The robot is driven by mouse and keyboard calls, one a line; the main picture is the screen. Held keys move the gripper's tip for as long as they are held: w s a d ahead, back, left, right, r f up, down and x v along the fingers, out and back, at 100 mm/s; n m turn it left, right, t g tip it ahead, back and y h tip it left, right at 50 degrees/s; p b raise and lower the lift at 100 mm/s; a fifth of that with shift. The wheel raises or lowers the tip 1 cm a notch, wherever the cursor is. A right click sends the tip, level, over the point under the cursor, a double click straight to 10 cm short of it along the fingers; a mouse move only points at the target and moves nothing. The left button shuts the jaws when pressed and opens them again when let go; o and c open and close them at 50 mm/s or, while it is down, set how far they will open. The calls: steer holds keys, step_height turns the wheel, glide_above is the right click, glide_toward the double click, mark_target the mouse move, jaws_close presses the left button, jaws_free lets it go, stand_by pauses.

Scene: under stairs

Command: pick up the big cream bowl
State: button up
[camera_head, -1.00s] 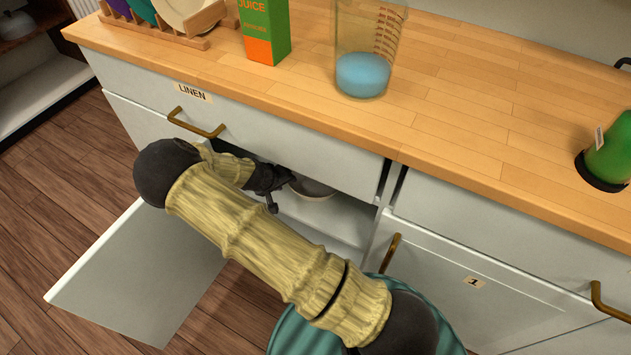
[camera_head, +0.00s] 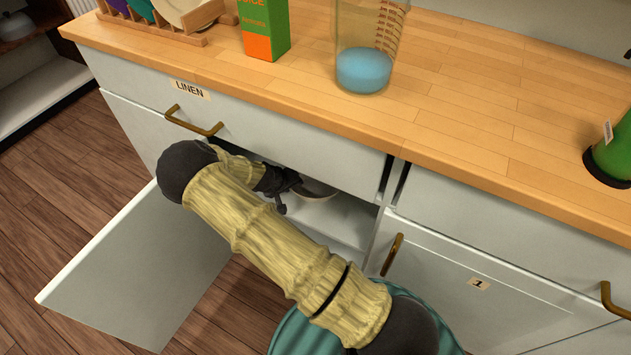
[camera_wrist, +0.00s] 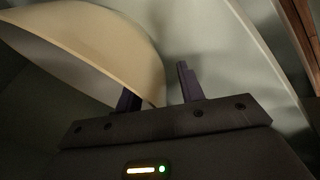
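The big cream bowl (camera_head: 318,191) is inside the open cabinet under the LINEN drawer. In the head view only a small pale part shows beyond my gripper (camera_head: 289,191); the cabinet front and my arm hide the rest. In the wrist view the bowl (camera_wrist: 125,50) fills the upper left, close up. My gripper (camera_wrist: 158,90) is open, its two dark fingers apart. The bowl's right edge shows between the fingers, the left finger overlapping the bowl and the right finger beyond its edge. I cannot tell whether either finger touches it.
The cabinet door (camera_head: 140,270) stands open at lower left. The LINEN drawer (camera_head: 260,135) is just above my forearm. On the wooden counter (camera_head: 480,120) stand a juice carton (camera_head: 264,28), a measuring jug (camera_head: 364,60), a dish rack (camera_head: 165,25) and a green bottle (camera_head: 615,155).

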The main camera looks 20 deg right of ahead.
jaws_close()
steer(key=shift+r, duration=0.15)
